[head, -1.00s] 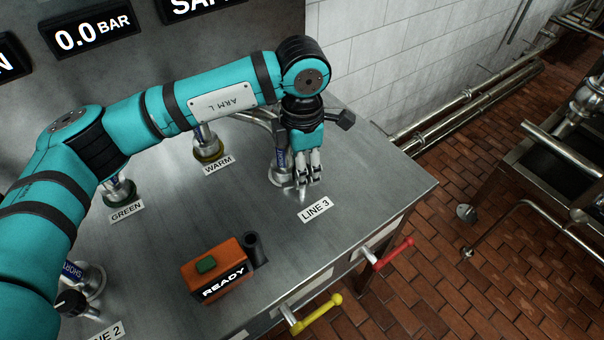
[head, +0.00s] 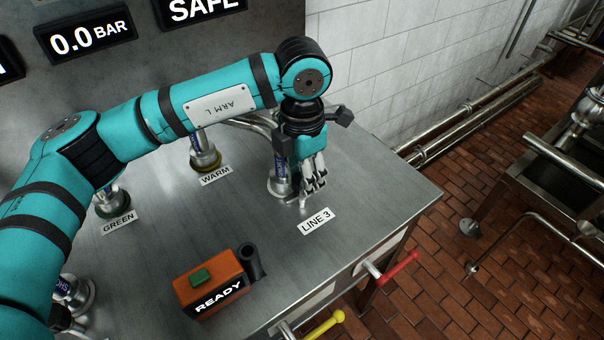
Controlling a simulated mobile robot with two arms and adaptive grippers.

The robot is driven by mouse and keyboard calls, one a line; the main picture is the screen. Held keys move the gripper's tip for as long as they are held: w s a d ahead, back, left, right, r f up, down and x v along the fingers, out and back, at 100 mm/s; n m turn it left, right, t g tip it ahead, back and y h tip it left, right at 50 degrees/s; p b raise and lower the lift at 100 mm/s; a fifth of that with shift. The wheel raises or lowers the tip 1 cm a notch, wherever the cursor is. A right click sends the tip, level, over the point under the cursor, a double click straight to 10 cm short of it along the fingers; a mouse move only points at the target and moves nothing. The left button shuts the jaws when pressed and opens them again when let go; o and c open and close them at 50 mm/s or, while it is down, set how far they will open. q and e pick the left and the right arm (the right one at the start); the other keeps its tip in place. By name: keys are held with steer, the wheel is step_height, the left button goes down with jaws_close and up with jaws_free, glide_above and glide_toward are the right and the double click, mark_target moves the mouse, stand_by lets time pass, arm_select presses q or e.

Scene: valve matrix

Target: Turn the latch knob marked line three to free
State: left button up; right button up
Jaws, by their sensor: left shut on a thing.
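The line three fitting (head: 277,186) stands on the steel bench top behind the white LINE 3 label (head: 316,221), at the right of the bench in the head view. My left gripper (head: 313,188) reaches down over it from above, fingers pointing at the bench. It is shut on the latch knob, which its fingers and wrist mostly hide. I cannot read the knob's mark or its exact angle. My right gripper is not in view.
The steel bench (head: 165,262) also bears the GREEN (head: 113,203) and WARM (head: 205,155) fittings and an orange READY box (head: 213,283). Red (head: 398,268) and yellow (head: 325,325) handles stick out from its front. Panels above read 0.0 BAR and SAFE.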

arm_select(q)
steer(key=shift+r, duration=0.1)
steer(key=o, duration=1.2)
steer(key=shift+c, duration=0.2)
